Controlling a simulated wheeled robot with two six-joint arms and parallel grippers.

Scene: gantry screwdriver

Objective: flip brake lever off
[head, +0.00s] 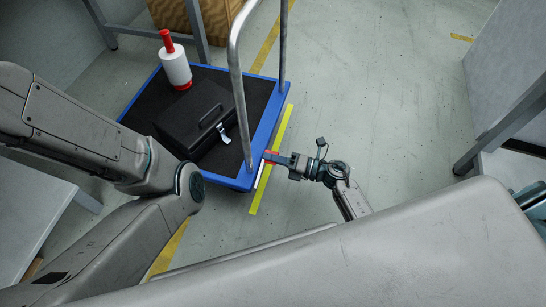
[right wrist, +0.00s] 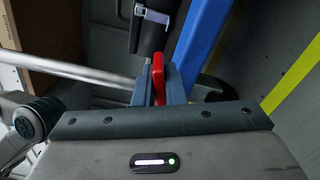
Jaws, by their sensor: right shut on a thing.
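The red brake lever (head: 272,154) is at the near right corner of the blue-edged cart (head: 268,128), by the foot of its metal handle. It also shows in the right wrist view (right wrist: 158,72), standing up between the fingers. My right gripper (head: 271,158) is shut on the lever; its fingers (right wrist: 160,92) lie on both sides of it. The lower part of the lever is hidden by the fingers. My left arm is at the left of the head view, but its gripper is not in view.
A black case (head: 190,115) and a white roll with red handles (head: 176,68) sit on the cart. The metal handle (head: 238,90) rises close to my right gripper. Yellow tape (head: 268,165) runs along the floor beside the cart. Floor to the right (head: 400,100) is clear.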

